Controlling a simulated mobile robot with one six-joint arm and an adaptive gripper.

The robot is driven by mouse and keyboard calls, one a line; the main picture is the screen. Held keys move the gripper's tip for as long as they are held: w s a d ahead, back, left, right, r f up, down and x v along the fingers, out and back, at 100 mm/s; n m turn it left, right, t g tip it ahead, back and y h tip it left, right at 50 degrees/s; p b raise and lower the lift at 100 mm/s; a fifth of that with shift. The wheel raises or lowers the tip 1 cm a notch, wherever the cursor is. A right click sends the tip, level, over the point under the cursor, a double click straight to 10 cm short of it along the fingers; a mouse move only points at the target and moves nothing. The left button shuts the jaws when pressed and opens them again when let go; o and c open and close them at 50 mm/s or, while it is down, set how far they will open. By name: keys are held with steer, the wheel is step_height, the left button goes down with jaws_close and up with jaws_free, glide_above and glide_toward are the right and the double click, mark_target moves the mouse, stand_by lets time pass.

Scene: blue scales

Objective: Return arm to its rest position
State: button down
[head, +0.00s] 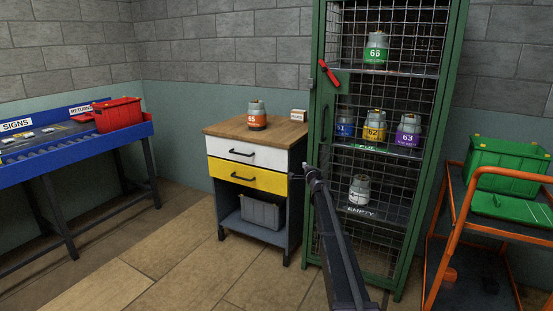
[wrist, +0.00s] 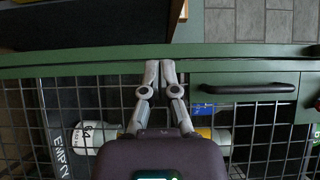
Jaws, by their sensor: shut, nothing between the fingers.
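My gripper (head: 308,172) is in front of the left edge of the green mesh cabinet (head: 318,225), with my arm reaching up from the lower right. In the wrist view my gripper (wrist: 160,66) is shut and empty, its fingertips together over the green frame bar (wrist: 90,63). The cabinet's dark handle (wrist: 247,88) shows to the right of the fingers, apart from them. The mesh door looks closed in the head view. Behind the mesh, a white canister (wrist: 88,137) marked 64 shows next to the EMPTY label (wrist: 61,157).
A drawer cabinet (head: 232,155) stands left of the mesh cabinet, with an orange-banded canister (head: 257,117) on top. An orange cart (head: 444,222) with a green crate (head: 505,165) stands right. A blue bench (head: 60,165) with a red bin (head: 118,114) is far left. Floor between is clear.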

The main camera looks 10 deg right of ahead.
steer(key=s+a+f+n+g+y, duration=0.2)
steer(key=s+a+f+n+g, duration=0.15)
steer(key=s+a, duration=0.4)
steer(key=s+a+f+n+g+y, duration=0.25)
steer(key=s+a+n, duration=0.25)
steer(key=s, duration=0.5)
steer(key=s+a+f+n+g+y, duration=0.25)
steer(key=s+a+f+n, duration=0.2)
steer(key=s+a, duration=0.35)
steer(key=s+d+f+n+g+h, duration=0.1)
steer(key=s+f+n+g+h, duration=0.15)
steer(key=s, duration=0.85)
steer(key=s+d+f+n+g+h, duration=0.1)
steer(key=s+d+f+g+h, duration=0.2)
steer(key=s, duration=0.9)
steer(key=s+f+n+g+h, duration=0.1)
steer(key=s+f+g+h, duration=0.2)
steer(key=s, duration=0.8)
step_height(320, 180, up, 30)
steer(key=g+y+p, duration=0.1)
steer(key=p, duration=2.8)
steer(key=shift+p, duration=0.35)
